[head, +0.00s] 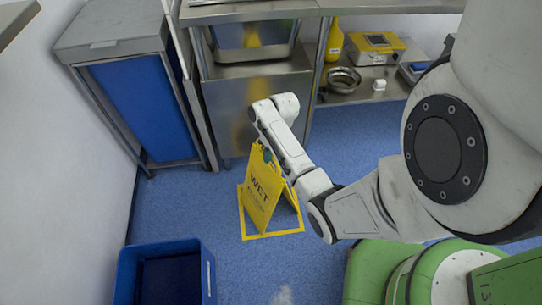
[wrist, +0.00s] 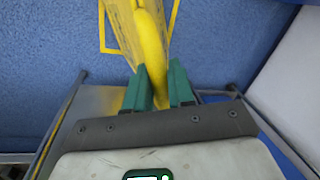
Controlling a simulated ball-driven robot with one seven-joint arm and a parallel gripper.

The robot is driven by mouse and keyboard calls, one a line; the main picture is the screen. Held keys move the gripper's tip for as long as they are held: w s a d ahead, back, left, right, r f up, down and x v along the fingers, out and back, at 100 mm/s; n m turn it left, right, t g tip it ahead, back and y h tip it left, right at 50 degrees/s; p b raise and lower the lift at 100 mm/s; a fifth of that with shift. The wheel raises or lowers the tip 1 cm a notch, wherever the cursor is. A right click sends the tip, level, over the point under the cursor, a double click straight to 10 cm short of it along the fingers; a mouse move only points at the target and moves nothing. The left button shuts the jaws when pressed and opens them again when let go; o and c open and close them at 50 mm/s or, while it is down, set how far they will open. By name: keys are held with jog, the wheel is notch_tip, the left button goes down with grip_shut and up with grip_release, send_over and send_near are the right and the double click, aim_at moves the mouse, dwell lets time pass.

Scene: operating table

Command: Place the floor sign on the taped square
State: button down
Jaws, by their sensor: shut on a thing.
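The yellow floor sign (head: 262,190), marked "WET", stands upright as an open A-frame. Its lower edges appear within or over the yellow taped square (head: 275,236) on the blue floor. I cannot tell whether its feet touch the floor. My gripper (head: 268,156) is at the top of the sign, its green fingers shut on it. In the wrist view, the fingers of my gripper (wrist: 159,70) sit either side of the sign's yellow top (wrist: 150,40).
A blue bin (head: 205,275) stands on the floor at the front left. A steel sink unit (head: 250,100) is just behind the sign, and a blue-panelled cabinet (head: 145,105) is at the left. A low steel shelf (head: 350,97) holds a bowl (head: 343,80) and a yellow device (head: 375,47).

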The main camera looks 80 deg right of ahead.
jog(key=c, duration=1)
grip_release()
jog(key=shift+f, duration=0.1)
jog(key=shift+o, duration=0.2)
notch_tip(320, 180, up, 12)
jog(key=s+d+p, duration=0.1)
jog(key=d+p, duration=0.1)
jog(key=p, duration=0.2)
jog(key=w+a+f+n, duration=0.1)
jog(key=w+a+n, duration=0.1)
jog(key=a, duration=0.6)
jog(key=w+a+f+n, duration=0.1)
jog(key=w+a+n, duration=0.1)
jog(key=a, duration=0.7)
jog(key=s+a+r+n+h, duration=0.1)
jog(key=s+a+r+n, duration=0.2)
jog(key=s+a, duration=0.4)
jog(key=shift+s+a+r+n+g+h, duration=0.3)
jog(key=shift+a+n, duration=0.5)
jog(key=shift+a, duration=2)
